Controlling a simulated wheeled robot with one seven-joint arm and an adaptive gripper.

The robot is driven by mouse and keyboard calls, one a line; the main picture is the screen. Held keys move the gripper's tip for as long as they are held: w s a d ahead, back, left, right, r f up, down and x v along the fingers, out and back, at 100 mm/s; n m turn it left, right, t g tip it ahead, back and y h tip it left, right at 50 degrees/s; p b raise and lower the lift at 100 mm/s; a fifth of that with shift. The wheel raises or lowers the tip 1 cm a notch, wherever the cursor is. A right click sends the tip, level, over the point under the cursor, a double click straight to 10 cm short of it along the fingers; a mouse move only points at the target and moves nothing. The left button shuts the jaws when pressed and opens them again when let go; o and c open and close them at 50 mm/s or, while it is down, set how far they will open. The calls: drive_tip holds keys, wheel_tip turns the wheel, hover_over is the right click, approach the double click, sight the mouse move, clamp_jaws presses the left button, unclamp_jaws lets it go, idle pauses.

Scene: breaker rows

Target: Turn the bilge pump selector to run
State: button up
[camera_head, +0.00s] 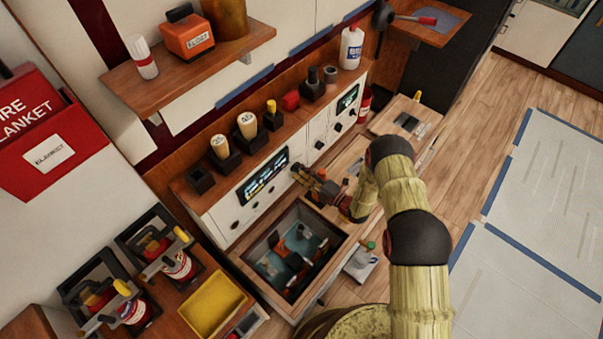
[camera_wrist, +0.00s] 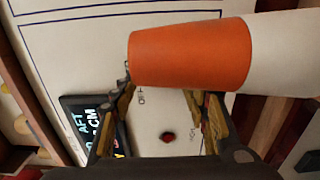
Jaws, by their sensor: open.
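My gripper (camera_head: 299,171) is at the front of the white control panel (camera_head: 228,207), just right of the lit display (camera_head: 263,177). In the wrist view the gripper (camera_wrist: 163,100) is open, its fingers apart and pointing at the panel face. A large orange tapered piece (camera_wrist: 190,55) with a white part to its right crosses in front of the panel there; I cannot tell what it is. Below it are a small red round part (camera_wrist: 168,137) and small blurred lettering. I cannot pick out the bilge pump selector for certain; the gripper or orange piece may hide it.
An open hatch box (camera_head: 318,208) with dark parts inside lies below the panel. Several handled items, including a yellow-topped one (camera_head: 271,107), stand on the ledge above. A wooden shelf (camera_head: 190,68) overhangs the left part. A yellow tray (camera_head: 213,304) sits lower left.

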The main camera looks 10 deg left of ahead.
drive_tip(key=c, duration=1.1)
drive_tip(key=shift+c, duration=0.3)
